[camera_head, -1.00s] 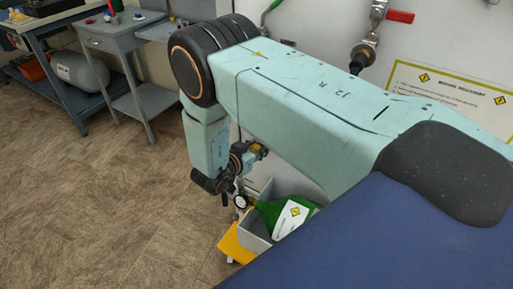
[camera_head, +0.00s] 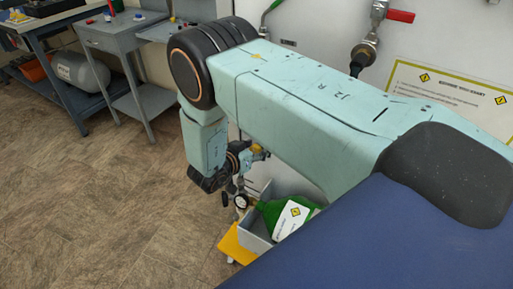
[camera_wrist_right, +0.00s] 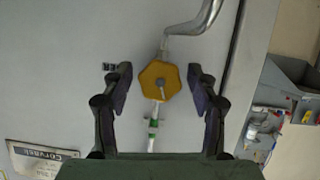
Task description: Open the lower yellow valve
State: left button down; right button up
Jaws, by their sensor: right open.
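The yellow valve (camera_wrist_right: 160,81) is a hexagonal knob on a pipe against the pale panel in the right wrist view. My right gripper (camera_wrist_right: 160,77) is open, with one finger on each side of the knob. Gaps show between the fingers and the knob, and the gripper looks empty. How far the fingertips are from the knob in depth is unclear. In the head view, a small yellow piece (camera_head: 257,152) shows beside my right wrist, and my arm hides much around it. My left gripper is not in view.
A green bottle (camera_head: 290,215) lies in a grey box (camera_head: 256,237) below my right arm. A red-handled valve (camera_head: 400,16) is on the panel above. A grey side table (camera_head: 118,38) stands at the left. The floor (camera_head: 90,210) at left is clear.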

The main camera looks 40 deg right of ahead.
jog(key=v, duration=0.7)
jog(key=shift+a, duration=0.2)
jog(key=shift+s+r, duration=0.1)
